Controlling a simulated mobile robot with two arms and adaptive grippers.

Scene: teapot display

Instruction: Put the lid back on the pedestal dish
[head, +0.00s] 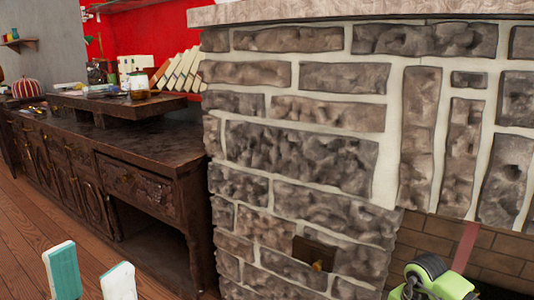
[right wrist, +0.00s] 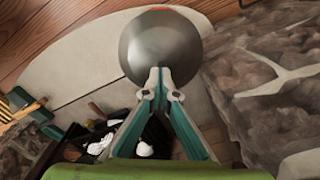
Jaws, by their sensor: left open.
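In the right wrist view, a smooth grey round thing (right wrist: 158,45), which looks like the lid, sits at the tips of my right gripper (right wrist: 160,78). The two fingers come together at its near edge; what they pinch is hidden. A thin red patch shows at its far edge. In the head view, my left gripper (head: 90,277) is open and empty at the bottom left, over the wood floor. The right gripper's fingers do not show there. I cannot make out the pedestal dish in either view.
A stone fireplace (head: 300,150) fills the middle and right of the head view. A dark wooden sideboard (head: 140,140) stands left of it, with a striped red pot (head: 25,88), a jar (head: 138,84) and leaning books (head: 178,72). The wood floor (head: 25,235) is clear at front left.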

